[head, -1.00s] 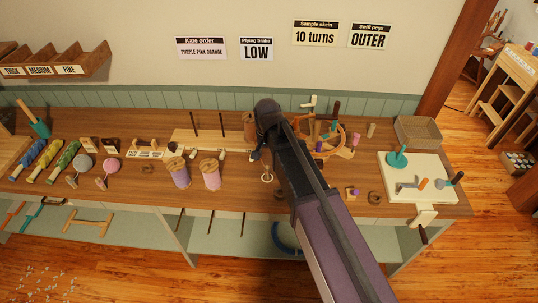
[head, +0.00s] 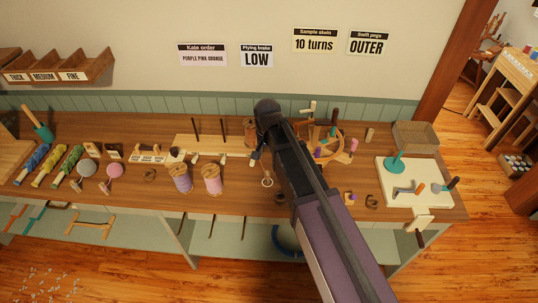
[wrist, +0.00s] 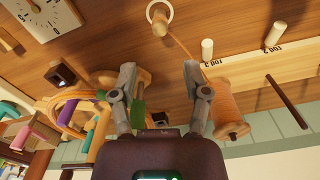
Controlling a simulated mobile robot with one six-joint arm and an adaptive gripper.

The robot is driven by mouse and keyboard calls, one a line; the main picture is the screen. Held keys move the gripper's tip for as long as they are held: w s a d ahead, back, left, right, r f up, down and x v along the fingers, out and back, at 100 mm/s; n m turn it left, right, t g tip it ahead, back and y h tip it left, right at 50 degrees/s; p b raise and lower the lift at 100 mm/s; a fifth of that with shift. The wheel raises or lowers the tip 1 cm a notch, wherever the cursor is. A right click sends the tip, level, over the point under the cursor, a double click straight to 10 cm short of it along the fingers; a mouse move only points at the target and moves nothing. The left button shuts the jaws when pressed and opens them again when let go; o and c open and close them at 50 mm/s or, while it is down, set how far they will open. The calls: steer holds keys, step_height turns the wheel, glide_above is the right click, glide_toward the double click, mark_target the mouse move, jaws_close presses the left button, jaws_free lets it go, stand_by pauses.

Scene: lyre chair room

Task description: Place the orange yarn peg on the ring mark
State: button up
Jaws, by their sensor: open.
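A small wooden peg (wrist: 160,17) stands at a pale ring mark (wrist: 150,9) at the top of the wrist view, apparently inside it. A thin orange strand runs from the peg to a spool of orange yarn (wrist: 228,103). The ring also shows in the head view (head: 267,184) on the bench, just left of my arm. My gripper (wrist: 160,85) is open, with nothing seen held between its fingers, apart from the peg. A green piece (wrist: 138,112) shows close to the left finger; its depth is unclear. My arm hides part of the bench in the head view.
A swift with coloured pegs (head: 353,145) stands right of my arm. Purple (head: 181,178) and pink (head: 212,179) yarn spools stand to the left. Upright rods (wrist: 287,101) rise near the orange spool. A white board (head: 395,197) with a crank lies at the right.

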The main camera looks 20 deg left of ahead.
steer(key=shift+d, duration=0.1)
stand_by(0.3)
steer(key=s+d, duration=0.3)
steer(key=d, duration=1.5)
steer(key=s+d, duration=0.3)
steer(key=d, duration=1.6)
